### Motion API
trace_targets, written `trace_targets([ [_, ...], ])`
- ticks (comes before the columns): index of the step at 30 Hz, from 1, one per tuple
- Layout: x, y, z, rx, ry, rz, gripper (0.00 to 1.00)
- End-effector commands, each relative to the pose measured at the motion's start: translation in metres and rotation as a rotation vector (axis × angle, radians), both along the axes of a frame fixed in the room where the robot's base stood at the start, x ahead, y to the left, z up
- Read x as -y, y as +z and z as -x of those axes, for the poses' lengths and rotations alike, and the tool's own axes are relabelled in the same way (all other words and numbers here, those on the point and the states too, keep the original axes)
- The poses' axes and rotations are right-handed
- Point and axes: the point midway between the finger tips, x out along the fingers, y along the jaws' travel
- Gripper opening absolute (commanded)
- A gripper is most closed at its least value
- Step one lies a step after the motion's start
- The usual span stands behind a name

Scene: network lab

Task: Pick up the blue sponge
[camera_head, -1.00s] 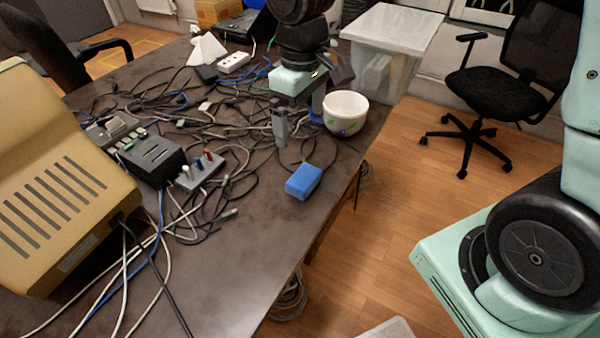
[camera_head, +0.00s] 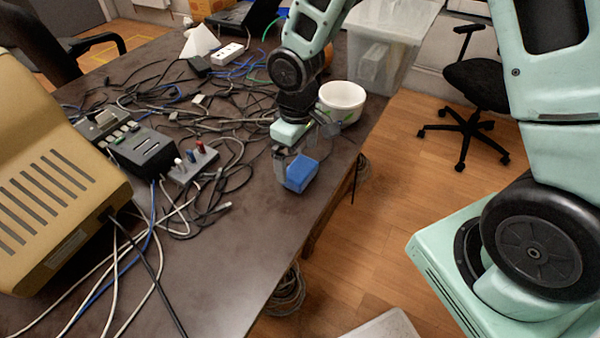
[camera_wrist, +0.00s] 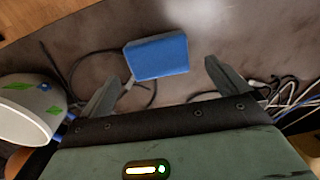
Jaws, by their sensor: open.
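The blue sponge (camera_head: 302,172) is a small block lying on the dark table near its right edge. In the wrist view the sponge (camera_wrist: 158,57) lies ahead of my gripper (camera_wrist: 166,84), between the lines of its two fingers and a little beyond their tips. My gripper (camera_head: 289,169) is open and empty, pointing down at the sponge in the head view. One finger shows to the left of the sponge; the other is mostly hidden there. I cannot tell whether a finger touches the sponge.
A white bowl (camera_head: 342,97) with green leaf marks stands close behind my gripper. Tangled cables (camera_head: 215,120) and a black box (camera_head: 147,154) lie to the left. A clear plastic bin (camera_head: 385,50) is at the back. The table (camera_head: 225,270) is bare toward the front.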

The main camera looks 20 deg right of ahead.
Motion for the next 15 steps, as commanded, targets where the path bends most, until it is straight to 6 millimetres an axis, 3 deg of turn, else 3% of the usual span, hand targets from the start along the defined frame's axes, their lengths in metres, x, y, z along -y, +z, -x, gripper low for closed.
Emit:
trace_targets([
  [7, 0.005, -0.038, 0.005, -0.005, 0.003, 0.002, 1.00],
  [15, 0.004, -0.046, 0.004, -0.001, 0.000, 0.001, 1.00],
])
